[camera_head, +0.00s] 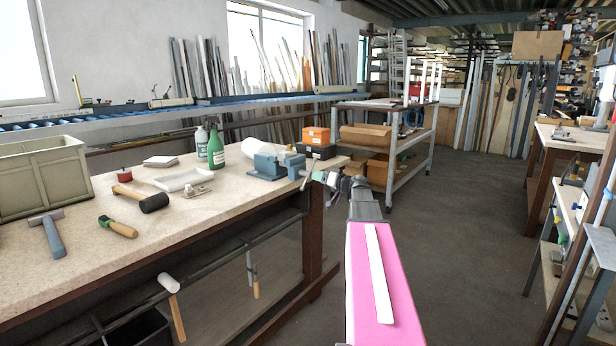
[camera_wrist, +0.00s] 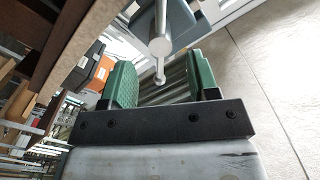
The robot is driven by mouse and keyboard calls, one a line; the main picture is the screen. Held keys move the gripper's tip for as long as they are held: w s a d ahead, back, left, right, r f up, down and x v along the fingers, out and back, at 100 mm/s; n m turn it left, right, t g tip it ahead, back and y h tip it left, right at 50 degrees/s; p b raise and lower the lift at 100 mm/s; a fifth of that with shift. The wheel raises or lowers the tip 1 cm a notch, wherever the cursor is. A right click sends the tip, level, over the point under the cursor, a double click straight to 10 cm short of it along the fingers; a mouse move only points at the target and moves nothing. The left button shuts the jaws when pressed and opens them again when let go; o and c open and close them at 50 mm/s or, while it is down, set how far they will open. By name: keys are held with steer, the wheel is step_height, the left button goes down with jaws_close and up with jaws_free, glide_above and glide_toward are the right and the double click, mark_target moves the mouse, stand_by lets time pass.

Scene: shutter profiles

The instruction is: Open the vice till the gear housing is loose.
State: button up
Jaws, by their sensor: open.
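The blue-grey vice (camera_head: 268,165) sits at the right end of the workbench. Its metal handle bar (camera_wrist: 160,22) shows large in the wrist view, with a round hub and a small end knob. My gripper (camera_head: 322,177) is at the vice's right side, off the bench end. In the wrist view, its green-padded fingers (camera_wrist: 160,75) are apart, with the end of the bar showing between them. I see no finger closed on the bar. A blue-grey part of the vice (camera_wrist: 186,24) shows behind the bar. I cannot clearly make out the gear housing in the jaws.
The workbench (camera_head: 95,240) holds a mallet (camera_head: 143,199), a green spray bottle (camera_head: 216,148), a white tray (camera_head: 184,179) and a grey crate (camera_head: 42,177). An orange-topped box (camera_head: 316,136) stands behind the vice. The floor to the right is clear.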

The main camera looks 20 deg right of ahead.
mark_target(308, 173)
steer(key=x, duration=0.6)
steer(key=shift+w+a, duration=0.25)
steer(key=shift+w, duration=0.05)
jaws_close()
